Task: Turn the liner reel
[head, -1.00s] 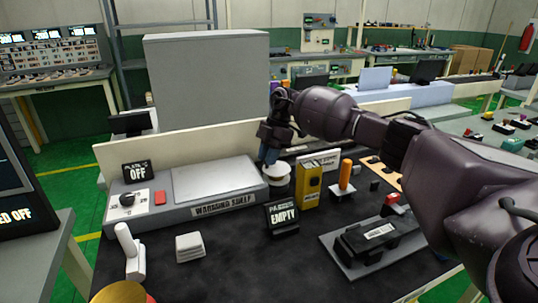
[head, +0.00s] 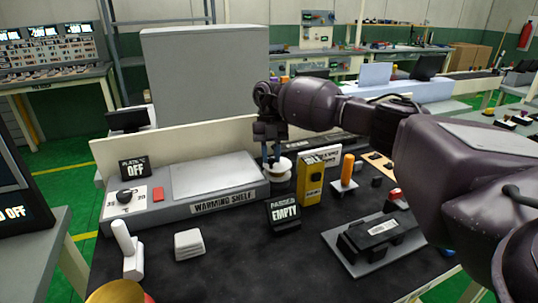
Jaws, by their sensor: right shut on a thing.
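The liner reel (head: 280,174) is a small white round spool on the dark bench, just right of the warming shelf and left of a yellow box. My right gripper (head: 272,160) points down onto its top, with its fingertips at the reel. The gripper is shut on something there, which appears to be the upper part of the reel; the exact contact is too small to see. My left gripper is not in view.
The grey warming shelf (head: 217,186) stands left of the reel. The yellow box (head: 311,184), an EMPTY sign (head: 284,213) and an orange-handled stand (head: 347,172) are close by. A black fixture (head: 378,238) is at right. The front middle of the bench is clear.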

